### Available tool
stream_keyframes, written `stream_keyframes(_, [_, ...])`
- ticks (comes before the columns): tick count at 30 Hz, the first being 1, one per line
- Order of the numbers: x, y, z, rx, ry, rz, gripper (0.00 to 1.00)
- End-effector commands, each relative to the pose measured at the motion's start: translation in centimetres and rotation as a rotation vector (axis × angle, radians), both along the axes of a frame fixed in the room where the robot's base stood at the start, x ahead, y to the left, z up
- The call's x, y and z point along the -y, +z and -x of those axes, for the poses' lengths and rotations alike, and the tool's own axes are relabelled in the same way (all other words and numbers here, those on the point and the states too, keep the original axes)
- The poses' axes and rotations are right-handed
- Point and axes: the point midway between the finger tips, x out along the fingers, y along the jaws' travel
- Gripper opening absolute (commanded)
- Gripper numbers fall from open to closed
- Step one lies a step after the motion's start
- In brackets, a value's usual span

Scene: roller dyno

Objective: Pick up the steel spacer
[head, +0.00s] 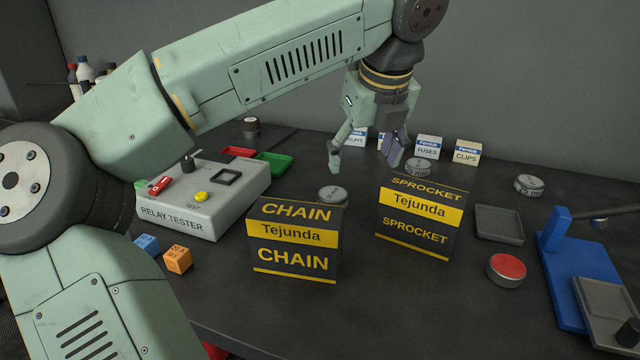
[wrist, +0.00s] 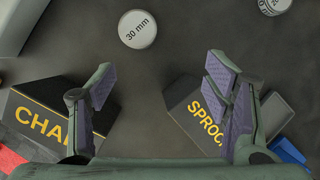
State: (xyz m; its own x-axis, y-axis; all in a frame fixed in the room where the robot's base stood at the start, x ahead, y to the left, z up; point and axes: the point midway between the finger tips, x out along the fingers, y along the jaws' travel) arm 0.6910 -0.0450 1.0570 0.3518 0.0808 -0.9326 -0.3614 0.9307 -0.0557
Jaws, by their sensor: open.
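Several round grey discs that look like steel spacers lie on the dark table; I cannot tell which one the task means. One disc (head: 333,195) is partly hidden behind the CHAIN box; it appears as a disc marked "30 mm" in the wrist view (wrist: 137,29). Another disc (head: 418,168) lies behind the SPROCKET box, cut by the upper right edge of the wrist view (wrist: 274,5). A third disc (head: 529,185) lies at the right. My gripper (head: 365,155) is open and empty above the table, its fingers (wrist: 160,80) apart, with the "30 mm" disc ahead of them.
The CHAIN box (head: 294,240) and SPROCKET box (head: 419,217) stand in front of the discs. A relay tester (head: 200,201) is at left. FUSES (head: 429,148) and CLIPS (head: 467,152) boxes stand behind. A grey tray (head: 499,224), red-topped puck (head: 506,270) and blue fixture (head: 575,270) are right.

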Motion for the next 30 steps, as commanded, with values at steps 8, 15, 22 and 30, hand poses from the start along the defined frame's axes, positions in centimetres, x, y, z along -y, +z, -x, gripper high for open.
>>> stream_keyframes(8, [-2.3, -2.0, -1.0, -0.002, 0.085, -0.065, 0.7])
stream_keyframes(15, [-2.8, -4.8, -2.0, -0.001, 0.08, -0.062, 0.7])
stream_keyframes(22, [-3.5, -6.8, -2.5, -0.003, 0.081, -0.06, 0.7])
stream_keyframes(30, [-4.1, -9.9, -3.3, -0.001, 0.078, -0.061, 0.7])
